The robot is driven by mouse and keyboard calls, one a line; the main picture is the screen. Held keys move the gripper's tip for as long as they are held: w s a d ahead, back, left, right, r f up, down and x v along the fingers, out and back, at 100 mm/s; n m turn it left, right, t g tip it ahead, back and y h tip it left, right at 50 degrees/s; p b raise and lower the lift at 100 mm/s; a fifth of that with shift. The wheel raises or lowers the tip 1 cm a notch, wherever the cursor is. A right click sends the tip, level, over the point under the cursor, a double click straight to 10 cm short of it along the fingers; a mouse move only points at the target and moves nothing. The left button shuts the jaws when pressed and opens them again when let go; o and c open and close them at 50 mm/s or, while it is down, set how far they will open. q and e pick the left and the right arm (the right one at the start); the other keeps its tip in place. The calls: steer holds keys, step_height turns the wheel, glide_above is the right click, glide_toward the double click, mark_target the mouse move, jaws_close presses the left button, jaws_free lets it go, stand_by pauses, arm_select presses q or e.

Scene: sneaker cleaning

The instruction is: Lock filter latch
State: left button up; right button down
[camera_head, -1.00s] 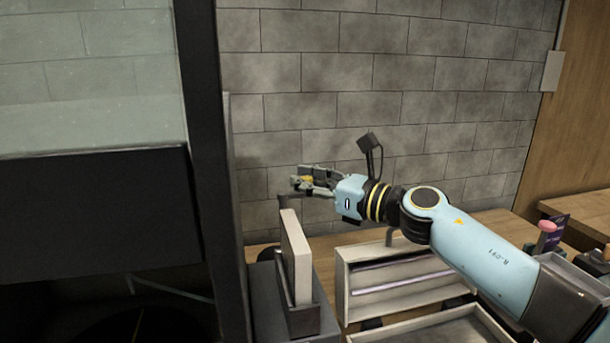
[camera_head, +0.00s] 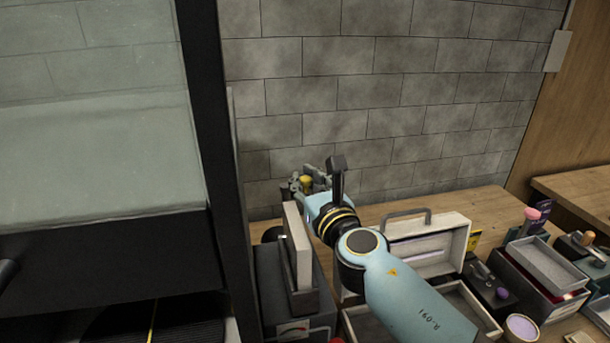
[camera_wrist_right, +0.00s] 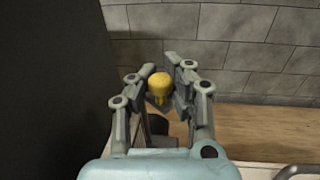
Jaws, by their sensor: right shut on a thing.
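The filter is a pale flat panel (camera_head: 297,244) standing upright in a dark holder on a grey unit (camera_head: 262,283). A yellow knob (camera_head: 306,181), apparently the latch's grip, shows just beyond the panel's top. My right gripper (camera_head: 309,184) is around this knob, with its arm coming in from the lower right. In the right wrist view the yellow knob (camera_wrist_right: 160,87) sits between the two grey fingers (camera_wrist_right: 161,90), and the gripper is shut on it. A dark part shows below the knob. Whether the latch is locked cannot be told. My left gripper is not in view.
A tall dark frame with a glass panel (camera_head: 100,140) stands close at the left. A grey block wall (camera_head: 380,95) is behind. An open pale case (camera_head: 455,243) with a handle lies right of the unit. Trays (camera_head: 548,263) and small items crowd the right side.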

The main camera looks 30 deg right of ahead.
stand_by(0.4)
steer(key=c, duration=1.3)
jaws_free()
steer(key=shift+s, duration=0.2)
steer(key=shift+o, duration=0.8)
steer(key=shift+w, duration=0.1)
steer(key=s+a, duration=0.1)
steer(key=s, duration=1.1)
steer(key=shift+a, duration=0.35)
